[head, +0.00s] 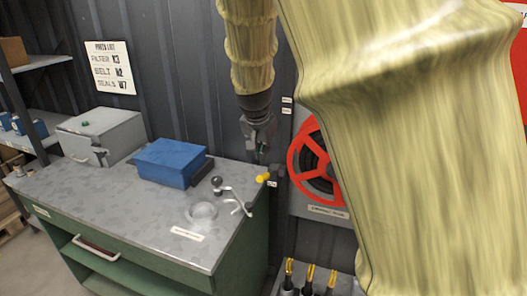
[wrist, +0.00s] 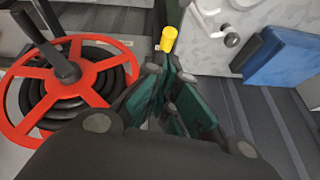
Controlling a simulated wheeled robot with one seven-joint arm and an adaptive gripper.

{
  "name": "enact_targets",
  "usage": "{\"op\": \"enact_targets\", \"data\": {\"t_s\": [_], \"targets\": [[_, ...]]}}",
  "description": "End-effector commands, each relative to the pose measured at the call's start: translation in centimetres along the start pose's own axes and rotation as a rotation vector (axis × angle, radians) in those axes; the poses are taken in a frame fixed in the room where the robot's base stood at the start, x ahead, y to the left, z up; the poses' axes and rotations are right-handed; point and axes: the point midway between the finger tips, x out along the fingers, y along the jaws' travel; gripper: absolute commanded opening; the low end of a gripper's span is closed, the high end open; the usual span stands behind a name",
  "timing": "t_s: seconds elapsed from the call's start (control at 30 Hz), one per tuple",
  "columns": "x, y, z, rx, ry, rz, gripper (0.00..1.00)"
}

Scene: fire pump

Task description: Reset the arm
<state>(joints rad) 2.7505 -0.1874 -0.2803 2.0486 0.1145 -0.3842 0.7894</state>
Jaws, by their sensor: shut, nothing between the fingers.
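My arm, in a yellowish sleeve, hangs down in the head view and hides much of the right side. My gripper (head: 262,148) points down beside the right end of the workbench, left of the red reel. It is shut and empty. In the wrist view my gripper (wrist: 172,95) shows its dark fingers close together at the centre, with a yellow knob (wrist: 169,38) beyond the tips. The yellow knob (head: 263,177) also shows just below the gripper in the head view; I cannot tell the exact gap.
The workbench (head: 120,200) carries a grey metal box (head: 100,135), a blue box (head: 172,162), a crank handle (head: 233,194) and a clear round dish (head: 202,212). A red-spoked reel (head: 313,162) is mounted on the wall.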

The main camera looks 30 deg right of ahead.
Motion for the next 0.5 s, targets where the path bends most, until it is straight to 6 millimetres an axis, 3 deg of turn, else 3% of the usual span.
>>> {"op": "enact_targets", "data": {"t_s": [0.37, 0.5], "targets": [[0.1, 0.0, 0.1, -0.002, 0.000, 0.000, 0.00], [2.2, 0.4, 1.3, -0.035, -0.012, 0.009, 0.00]]}}
